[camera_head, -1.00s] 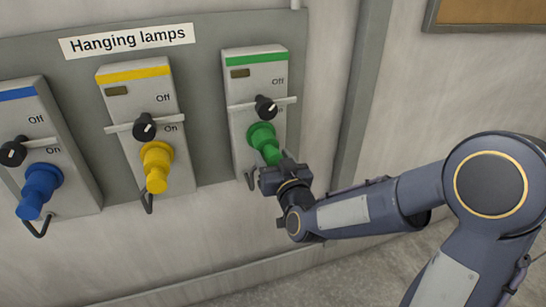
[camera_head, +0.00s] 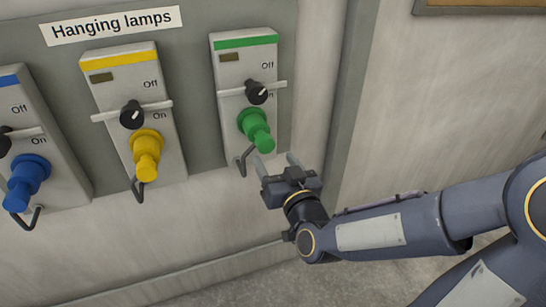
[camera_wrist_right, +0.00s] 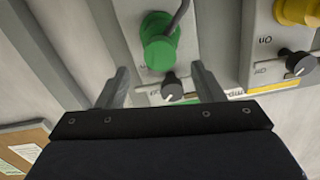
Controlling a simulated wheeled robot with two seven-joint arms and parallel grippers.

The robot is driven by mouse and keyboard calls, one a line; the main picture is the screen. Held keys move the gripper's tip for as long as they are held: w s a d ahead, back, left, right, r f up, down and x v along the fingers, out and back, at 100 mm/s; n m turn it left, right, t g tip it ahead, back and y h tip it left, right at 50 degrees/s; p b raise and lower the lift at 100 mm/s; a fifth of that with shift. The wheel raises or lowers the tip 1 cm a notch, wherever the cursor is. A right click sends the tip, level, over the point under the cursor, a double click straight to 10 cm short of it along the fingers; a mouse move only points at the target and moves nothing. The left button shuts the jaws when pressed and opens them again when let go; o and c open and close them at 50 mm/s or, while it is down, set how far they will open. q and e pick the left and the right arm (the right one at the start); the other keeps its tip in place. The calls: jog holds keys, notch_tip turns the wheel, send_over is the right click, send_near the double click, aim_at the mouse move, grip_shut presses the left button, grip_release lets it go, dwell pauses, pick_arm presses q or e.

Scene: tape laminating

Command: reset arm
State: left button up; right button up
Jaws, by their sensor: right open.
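My right gripper (camera_head: 276,168) is open and empty, just below and to the right of the green plug (camera_head: 256,130) in the head view. The green plug sits in the socket of the green-striped switch box (camera_head: 245,55). In the right wrist view the green plug (camera_wrist_right: 158,42) shows beyond the two spread fingers (camera_wrist_right: 158,85), apart from them. My left gripper is not in view.
A yellow plug (camera_head: 146,155) and a blue plug (camera_head: 27,180) sit in their boxes to the left. Black rotary knobs and hooks are on the boxes, under a "Hanging lamps" sign (camera_head: 111,25). The wall to the right is bare below a framed board (camera_head: 480,5).

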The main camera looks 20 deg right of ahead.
jog(key=shift+r, duration=0.1)
dwell(0.3)
jog(key=s+d+f+g+y+p, duration=0.1)
jog(key=s+d+g+y+p, duration=0.2)
jog(key=s+g, duration=0.9)
jog(key=s+p, duration=0.3)
jog(key=s, duration=0.7)
jog(key=shift+s+p, duration=0.3)
jog(key=shift+p, duration=0.1)
